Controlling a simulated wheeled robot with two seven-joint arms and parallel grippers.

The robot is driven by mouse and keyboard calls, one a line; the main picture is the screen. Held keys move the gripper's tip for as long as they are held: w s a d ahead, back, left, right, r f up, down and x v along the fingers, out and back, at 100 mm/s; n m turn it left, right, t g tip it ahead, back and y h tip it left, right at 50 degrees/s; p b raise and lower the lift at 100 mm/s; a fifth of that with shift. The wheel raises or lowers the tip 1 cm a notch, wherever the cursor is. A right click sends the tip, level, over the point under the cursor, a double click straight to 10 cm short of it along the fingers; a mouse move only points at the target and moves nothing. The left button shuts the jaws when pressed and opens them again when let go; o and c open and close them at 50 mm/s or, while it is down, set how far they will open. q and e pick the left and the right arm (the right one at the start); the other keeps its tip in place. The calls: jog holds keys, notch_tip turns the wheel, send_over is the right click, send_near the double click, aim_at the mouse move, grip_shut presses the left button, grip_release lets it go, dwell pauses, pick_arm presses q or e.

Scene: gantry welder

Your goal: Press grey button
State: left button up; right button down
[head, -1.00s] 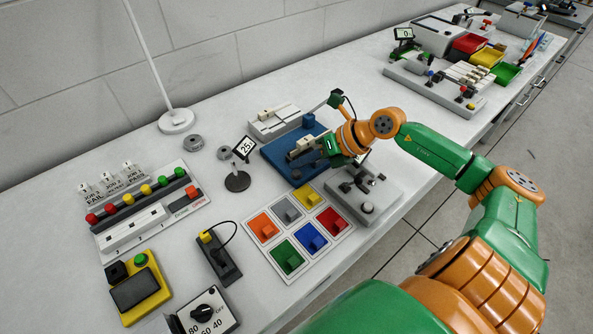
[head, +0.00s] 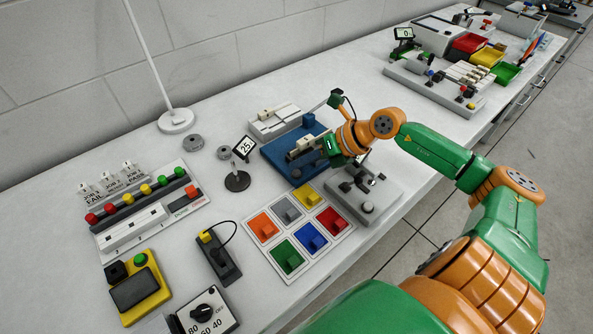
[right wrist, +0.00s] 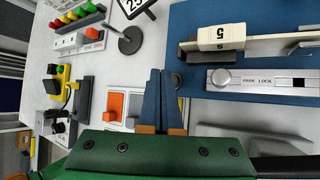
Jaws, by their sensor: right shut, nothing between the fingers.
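A dark grey round button (right wrist: 177,80) is at the edge of the blue plate (right wrist: 250,14); in the head view it is a small dark disc (head: 297,174). A grey block (head: 289,214) sits on the colour panel (head: 268,226), and its side shows in the right wrist view (right wrist: 135,106). My right gripper (right wrist: 160,72) is shut and empty. In the wrist view its fingertips are just left of the round button; I cannot tell whether they touch it. In the head view the gripper (head: 318,155) hangs over the blue plate. My left gripper is not in view.
A rail with a white block marked 5 (right wrist: 221,37) and a PARK LOCK slider (right wrist: 255,80) lie right of the fingers. A grey fixture (head: 385,193) stands by the gripper. A display marked 25 (head: 244,147) stands left on a post.

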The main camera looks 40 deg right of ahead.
jog(key=shift+f, duration=0.35)
jog(key=shift+f+b, duration=0.5)
jog(key=shift+b, duration=0.1)
dwell(0.3)
jog(key=shift+r, duration=0.1)
jog(key=shift+r+p, duration=0.75)
jog(key=shift+r, duration=0.05)
jog(key=shift+r, duration=0.1)
notch_tip(320, 180, up, 5)
jog(key=p, duration=0.4)
dwell(0.6)
